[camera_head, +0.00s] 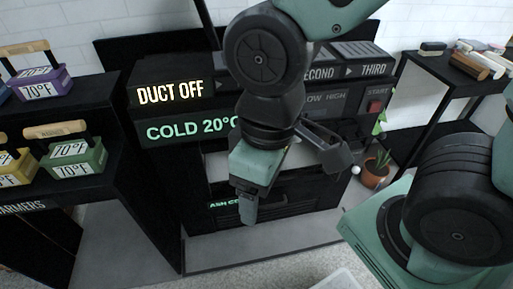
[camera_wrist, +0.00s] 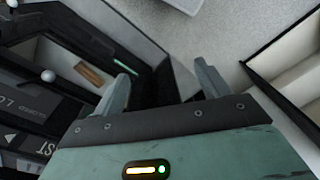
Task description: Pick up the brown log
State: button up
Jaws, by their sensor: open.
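A brown log (camera_head: 469,66) lies on the dark side table at the upper right of the head view, beside paler log-like pieces. My gripper (camera_head: 295,180) is in front of the dark stove, well to the left of that table and apart from the log. Its two fingers are spread with nothing between them, as the wrist view (camera_wrist: 163,82) also shows. In the wrist view a small brown piece (camera_wrist: 90,74) shows within a dark-framed opening at the left; I cannot tell if it is a log.
Warmers (camera_head: 76,155) stand on the left shelves. A pale container (camera_head: 340,281) is at the bottom edge of the head view.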

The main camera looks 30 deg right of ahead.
aim_at(476, 71)
jog(key=z, duration=2.05)
